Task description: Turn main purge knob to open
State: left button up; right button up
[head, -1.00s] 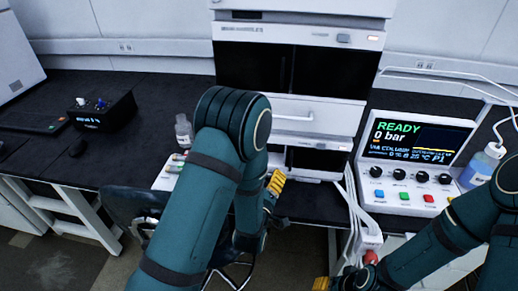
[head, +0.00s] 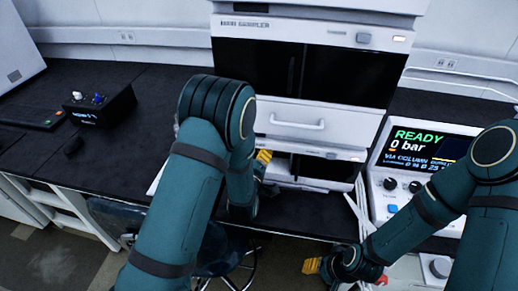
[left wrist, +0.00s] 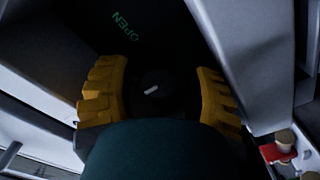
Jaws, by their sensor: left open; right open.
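The main purge knob (left wrist: 152,84) shows in the left wrist view as a small dark round knob with a whitish pointer line, set in a dark recess. Green lettering OPEN (left wrist: 125,27) is above and to its left. My left gripper (left wrist: 162,96) is open, with one yellow finger on each side of the knob and a gap on both sides. In the head view my left gripper (head: 262,160) is at the lower bay of the stack, mostly behind my arm, and the knob is hidden there. My right gripper (head: 312,266) is open and low, in front of the bench.
The white module stack (head: 297,110) stands on the black bench (head: 150,75). A control box with a READY 0 bar display (head: 420,143) is at the right. White cables (head: 357,210) hang beside the stack. A chair (head: 215,255) stands below the bench.

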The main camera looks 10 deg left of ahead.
pick_arm(q)
jog(key=shift+w, duration=0.85)
jog(key=shift+c, duration=0.3)
grip_shut()
